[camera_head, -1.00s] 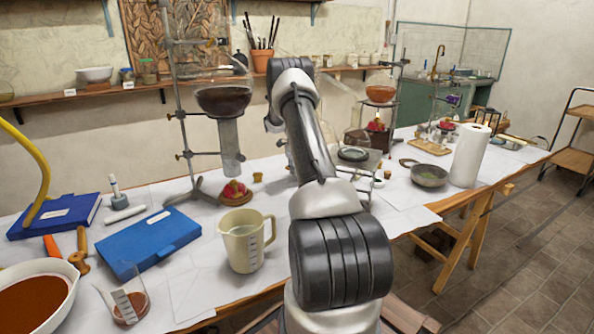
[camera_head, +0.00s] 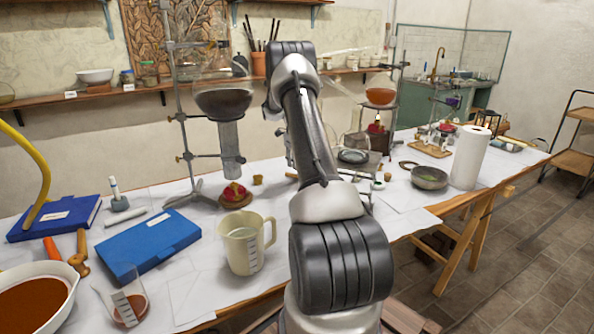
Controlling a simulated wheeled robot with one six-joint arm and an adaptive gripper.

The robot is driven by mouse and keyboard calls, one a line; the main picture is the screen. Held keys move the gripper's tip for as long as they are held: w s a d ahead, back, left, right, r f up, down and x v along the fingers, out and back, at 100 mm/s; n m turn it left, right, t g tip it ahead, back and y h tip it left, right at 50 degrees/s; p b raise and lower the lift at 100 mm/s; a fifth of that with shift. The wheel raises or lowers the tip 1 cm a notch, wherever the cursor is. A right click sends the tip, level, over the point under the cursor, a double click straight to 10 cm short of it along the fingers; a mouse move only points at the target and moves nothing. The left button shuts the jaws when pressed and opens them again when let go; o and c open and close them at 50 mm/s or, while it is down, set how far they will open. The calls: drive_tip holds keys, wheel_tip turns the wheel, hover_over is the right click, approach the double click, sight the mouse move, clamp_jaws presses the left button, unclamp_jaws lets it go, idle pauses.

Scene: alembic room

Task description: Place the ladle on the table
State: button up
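I cannot make out a ladle for certain in this view. A shallow grey pan-like vessel (camera_head: 429,177) sits on the right part of the table, with a dark loop or handle end beside it at its upper left. The long table (camera_head: 186,290) is covered with white sheets. My arm rises through the middle of the view and bends away at the top, over the table. My gripper is hidden behind the arm, so I cannot see whether it holds anything.
A measuring jug (camera_head: 243,246), a blue case (camera_head: 150,243), a beaker (camera_head: 127,306) and a bowl of brown-red contents (camera_head: 34,300) crowd the front left. A flask stand (camera_head: 190,130) rises left of my arm. A paper roll (camera_head: 469,158) stands right. White sheets right of my arm are partly clear.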

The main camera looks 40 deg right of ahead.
drive_tip(key=v, duration=0.5)
drive_tip(key=shift+r, duration=0.35)
